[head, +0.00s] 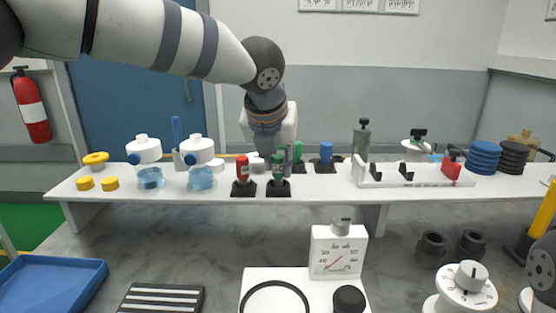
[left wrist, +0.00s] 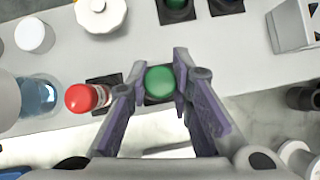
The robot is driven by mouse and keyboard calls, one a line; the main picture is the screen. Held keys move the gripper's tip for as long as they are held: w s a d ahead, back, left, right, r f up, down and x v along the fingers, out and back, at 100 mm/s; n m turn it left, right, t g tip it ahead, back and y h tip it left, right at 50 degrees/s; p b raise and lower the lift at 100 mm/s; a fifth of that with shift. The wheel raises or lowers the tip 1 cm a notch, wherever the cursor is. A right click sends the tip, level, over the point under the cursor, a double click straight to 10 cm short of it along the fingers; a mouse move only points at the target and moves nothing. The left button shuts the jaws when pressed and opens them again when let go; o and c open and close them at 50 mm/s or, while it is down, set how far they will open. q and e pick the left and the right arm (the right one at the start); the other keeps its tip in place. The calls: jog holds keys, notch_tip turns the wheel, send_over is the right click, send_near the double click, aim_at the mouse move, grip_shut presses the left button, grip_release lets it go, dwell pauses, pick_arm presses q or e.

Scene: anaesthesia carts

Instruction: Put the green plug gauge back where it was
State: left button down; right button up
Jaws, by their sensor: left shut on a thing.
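The green plug gauge (head: 277,168) stands upright at the front of the white shelf, over a square black base (head: 279,190). Its round green top (left wrist: 160,82) shows from above in the left wrist view, with part of the black base beside it. My left gripper (left wrist: 161,84) reaches down from above and is shut on the gauge, one finger on each side. I cannot tell whether the gauge's lower end is fully seated in the base. My right gripper is not in view.
A red gauge (head: 242,169) stands on its own black base just left. Another green piece (head: 298,153) and a blue one (head: 326,153) stand behind. Flasks with blue liquid (head: 201,176) are farther left; a white rack (head: 412,183) is to the right.

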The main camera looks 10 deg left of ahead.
pick_arm(q)
jog(key=shift+f, duration=0.1)
jog(key=c, duration=1.4)
grip_release()
jog(key=shift+c, duration=0.2)
jog(key=shift+r, duration=0.35)
jog(key=v, duration=1.1)
jog(key=shift+s+r, duration=0.2)
jog(key=shift+s, duration=0.05)
